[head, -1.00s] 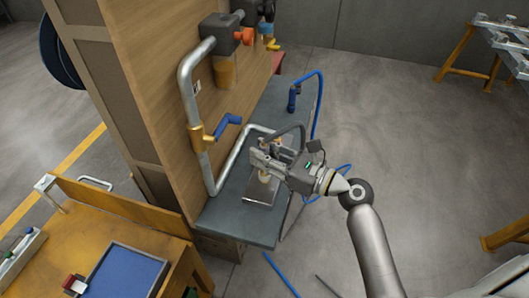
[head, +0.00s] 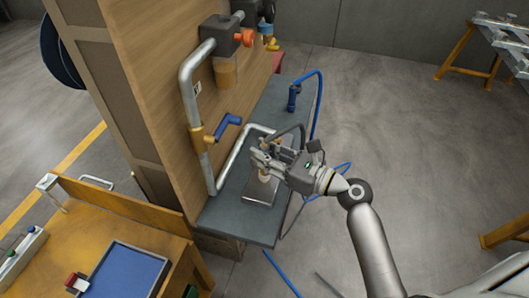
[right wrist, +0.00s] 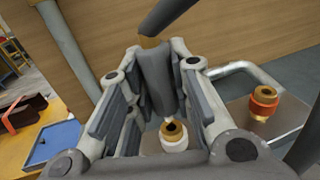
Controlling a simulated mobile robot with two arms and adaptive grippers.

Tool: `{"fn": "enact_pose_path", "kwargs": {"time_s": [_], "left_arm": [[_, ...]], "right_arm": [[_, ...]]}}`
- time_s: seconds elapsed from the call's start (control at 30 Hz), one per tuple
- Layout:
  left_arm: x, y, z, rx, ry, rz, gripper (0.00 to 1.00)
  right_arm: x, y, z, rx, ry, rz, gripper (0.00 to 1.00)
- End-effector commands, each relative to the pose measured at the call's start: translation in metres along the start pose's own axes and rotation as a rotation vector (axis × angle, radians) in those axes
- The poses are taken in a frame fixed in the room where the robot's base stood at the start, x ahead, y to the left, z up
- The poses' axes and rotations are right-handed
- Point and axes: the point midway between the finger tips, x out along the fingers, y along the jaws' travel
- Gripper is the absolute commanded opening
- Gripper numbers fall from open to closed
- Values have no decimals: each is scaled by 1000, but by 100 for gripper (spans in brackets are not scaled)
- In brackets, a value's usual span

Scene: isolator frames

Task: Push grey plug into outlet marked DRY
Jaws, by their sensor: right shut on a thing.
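The grey plug (right wrist: 157,80) is between the fingers of my right gripper (head: 261,160), which is shut on it. A dark grey hose (head: 288,131) rises from it. In the right wrist view, the plug's lower end is close to a brass outlet with a white ring (right wrist: 174,146); I cannot tell whether they touch. A second brass outlet with an orange ring (right wrist: 263,103) stands to the right, free. Both stand on a metal plate (head: 259,195). No DRY marking is readable. My left gripper is not in view.
The plate lies on a dark grey bench (head: 225,217) beside a wooden panel (head: 150,100). A bent metal pipe (head: 187,95) with a blue-handled valve (head: 228,123) runs close to the gripper. A blue hose (head: 319,100) is behind.

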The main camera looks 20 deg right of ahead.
Motion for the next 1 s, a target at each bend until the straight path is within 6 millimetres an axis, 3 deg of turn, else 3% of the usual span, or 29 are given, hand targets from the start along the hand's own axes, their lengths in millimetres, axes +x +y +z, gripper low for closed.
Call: {"fn": "enact_pose_path", "kwargs": {"time_s": [1.0], "left_arm": [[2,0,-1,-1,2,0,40]], "right_arm": [[0,0,-9,0,-1,0,0]]}}
